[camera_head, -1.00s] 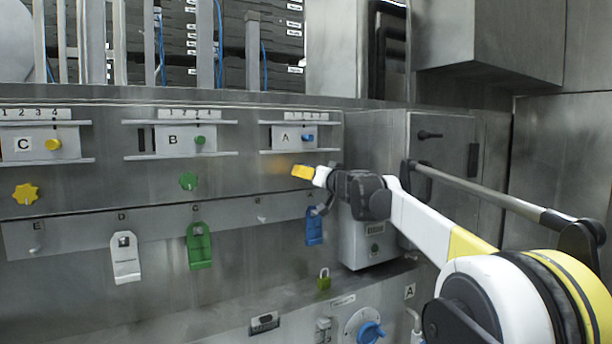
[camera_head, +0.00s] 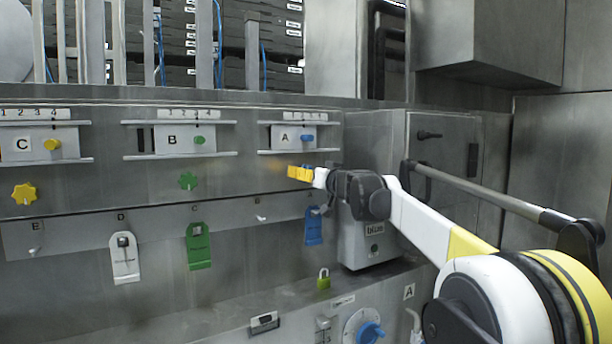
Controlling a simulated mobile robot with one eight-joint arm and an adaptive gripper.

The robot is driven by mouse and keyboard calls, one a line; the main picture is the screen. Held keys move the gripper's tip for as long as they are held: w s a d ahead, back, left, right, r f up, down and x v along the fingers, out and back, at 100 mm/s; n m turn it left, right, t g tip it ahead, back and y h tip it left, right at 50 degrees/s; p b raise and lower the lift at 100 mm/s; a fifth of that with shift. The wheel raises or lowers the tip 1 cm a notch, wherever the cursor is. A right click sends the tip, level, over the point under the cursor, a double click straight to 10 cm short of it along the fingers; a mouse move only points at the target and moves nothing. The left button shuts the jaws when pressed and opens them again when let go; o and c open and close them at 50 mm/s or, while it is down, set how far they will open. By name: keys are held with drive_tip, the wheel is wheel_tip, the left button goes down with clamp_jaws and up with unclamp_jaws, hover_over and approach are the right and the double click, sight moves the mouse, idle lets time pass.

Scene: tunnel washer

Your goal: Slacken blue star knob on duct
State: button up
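My gripper (camera_head: 300,173), with yellow fingertips, is at the grey metal panel just below the slider plate marked A (camera_head: 290,138). The fingertips show as two yellow pieces close together; whether they hold anything is too small to tell. I cannot make out a blue star knob; the spot at the fingertips is covered. A yellow star knob (camera_head: 24,194) and a green star knob (camera_head: 188,181) sit on the same panel to the left. A small blue knob (camera_head: 307,138) is on slider plate A, above the fingertips.
A blue tag (camera_head: 313,228) hangs just below my gripper. A grey box (camera_head: 362,246) stands below my wrist. A blue knob on a round dial (camera_head: 370,332) is lower down. A horizontal rail (camera_head: 480,194) runs at the right. Green (camera_head: 199,248) and white (camera_head: 125,260) tags hang left.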

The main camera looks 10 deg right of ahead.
drive_tip(key=v, duration=1.2)
drive_tip(key=s+a+f+g+b, duration=0.25)
drive_tip(key=s+f+b, duration=0.35)
drive_tip(key=f, duration=0.5)
drive_tip(key=s+a+f+n+g+b, duration=0.1)
drive_tip(key=s+a+f+b, duration=0.3)
drive_tip(key=s+f+b, duration=0.45)
drive_tip(key=s+a+f+g+b, duration=0.25)
drive_tip(key=s+f+b, duration=0.2)
drive_tip(key=f, duration=0.85)
drive_tip(key=s+d+f+g+h+b, duration=0.1)
drive_tip(key=s+f+b, duration=0.5)
drive_tip(key=f, duration=0.7)
drive_tip(key=s+d+f+m+g+h+b, duration=0.1)
drive_tip(key=s+f+b, duration=0.5)
drive_tip(key=f, duration=0.8)
drive_tip(key=s+d+f+m+g+h+b, duration=0.1)
drive_tip(key=s+d+f+g+h+b, duration=0.1)
drive_tip(key=s+f+b, duration=0.4)
drive_tip(key=s+d+f+h, duration=0.1)
drive_tip(key=s+f, duration=0.4)
drive_tip(key=f, duration=0.2)
drive_tip(key=shift+s+d+f+h, duration=0.2)
drive_tip(key=shift+s+h, duration=0.1)
drive_tip(key=shift+s, duration=0.05)
